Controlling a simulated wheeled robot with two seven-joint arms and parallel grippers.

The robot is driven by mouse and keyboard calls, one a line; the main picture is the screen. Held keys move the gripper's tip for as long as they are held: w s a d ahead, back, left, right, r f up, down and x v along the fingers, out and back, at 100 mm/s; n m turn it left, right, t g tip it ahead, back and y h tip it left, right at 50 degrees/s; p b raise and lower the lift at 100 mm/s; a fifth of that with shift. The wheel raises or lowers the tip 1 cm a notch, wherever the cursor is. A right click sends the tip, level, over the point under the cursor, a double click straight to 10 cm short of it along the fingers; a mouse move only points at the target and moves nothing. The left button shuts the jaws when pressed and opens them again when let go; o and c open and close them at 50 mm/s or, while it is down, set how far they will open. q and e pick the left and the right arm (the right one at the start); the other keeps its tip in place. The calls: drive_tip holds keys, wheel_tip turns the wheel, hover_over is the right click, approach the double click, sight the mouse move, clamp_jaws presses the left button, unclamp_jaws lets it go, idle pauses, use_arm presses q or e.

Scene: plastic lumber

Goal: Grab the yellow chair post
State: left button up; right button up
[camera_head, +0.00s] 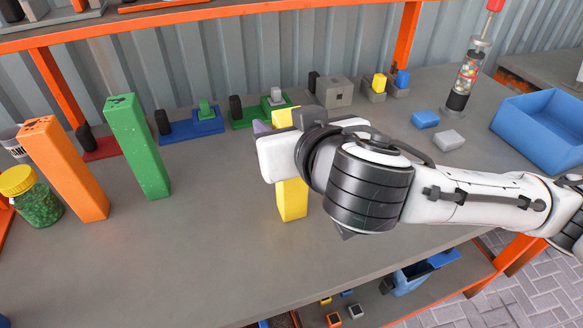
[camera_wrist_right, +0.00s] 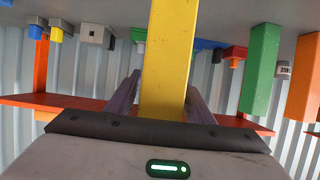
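The yellow chair post (camera_head: 292,200) stands upright on the grey table near the middle of the head view. My right arm reaches in from the right, and its white hand covers the middle of the post. In the right wrist view the yellow post (camera_wrist_right: 167,60) runs down between the two dark fingers of my right gripper (camera_wrist_right: 163,90). The fingers lie close along both sides of it. I cannot tell whether they press on it. My left gripper is not in view.
A green post (camera_head: 138,147) and an orange post (camera_head: 65,170) stand to the left, by a jar of green pellets (camera_head: 38,207). Small coloured blocks line the back. A blue bin (camera_head: 545,128) is at the right. The table's front left is clear.

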clamp_jaws()
drive_tip(key=shift+r, duration=0.1)
